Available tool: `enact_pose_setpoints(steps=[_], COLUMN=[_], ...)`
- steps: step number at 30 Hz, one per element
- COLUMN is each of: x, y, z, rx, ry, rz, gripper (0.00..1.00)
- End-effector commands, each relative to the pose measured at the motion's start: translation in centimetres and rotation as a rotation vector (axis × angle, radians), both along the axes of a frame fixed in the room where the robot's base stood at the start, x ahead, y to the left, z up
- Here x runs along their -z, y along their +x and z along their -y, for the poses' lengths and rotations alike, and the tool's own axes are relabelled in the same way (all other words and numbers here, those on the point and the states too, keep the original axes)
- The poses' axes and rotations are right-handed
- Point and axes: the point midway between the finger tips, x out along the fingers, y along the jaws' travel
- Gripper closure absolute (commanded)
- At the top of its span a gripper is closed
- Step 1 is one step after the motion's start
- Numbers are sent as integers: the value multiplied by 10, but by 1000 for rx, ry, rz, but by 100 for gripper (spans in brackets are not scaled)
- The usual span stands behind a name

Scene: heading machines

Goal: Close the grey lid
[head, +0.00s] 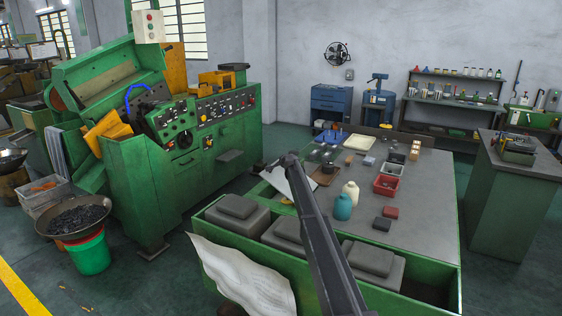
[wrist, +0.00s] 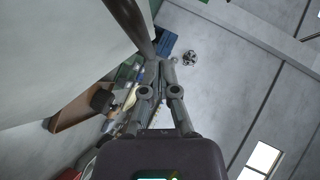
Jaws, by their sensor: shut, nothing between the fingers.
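My gripper (wrist: 161,66) is shut and empty in the wrist view, its fingertips together. In the head view my arm crosses the worktable and hides part of it, and the gripper is hard to make out there. A pale grey panel (head: 276,179) shows tilted beside the arm's far end; it may be the grey lid, but I cannot tell for sure. A large pale grey surface (wrist: 75,40) fills the upper left of the wrist view, apart from the fingers. A brown piece with a dark knob (wrist: 103,101) lies left of the gripper.
The worktable (head: 345,225) holds a teal bottle (head: 342,207), a cream bottle (head: 351,190), a red bin (head: 386,185) and small blocks. Several grey blocks (head: 238,206) sit in its green front trough. A green machine (head: 170,180) stands left; a green cabinet (head: 505,205) stands right.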

Motion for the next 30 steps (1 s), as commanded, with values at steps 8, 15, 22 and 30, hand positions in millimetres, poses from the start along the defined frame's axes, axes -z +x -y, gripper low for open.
enact_pose_setpoints(steps=[8, 15, 22, 30], x=[-24, -45, -63, -76], y=[-5, -34, -62, -83], z=[18, 26, 29, 32], rx=[2, 4, 3, 3], ry=[0, 0, -1, -1], rz=[0, -1, 0, 0], gripper=[100, 100, 100, 100])
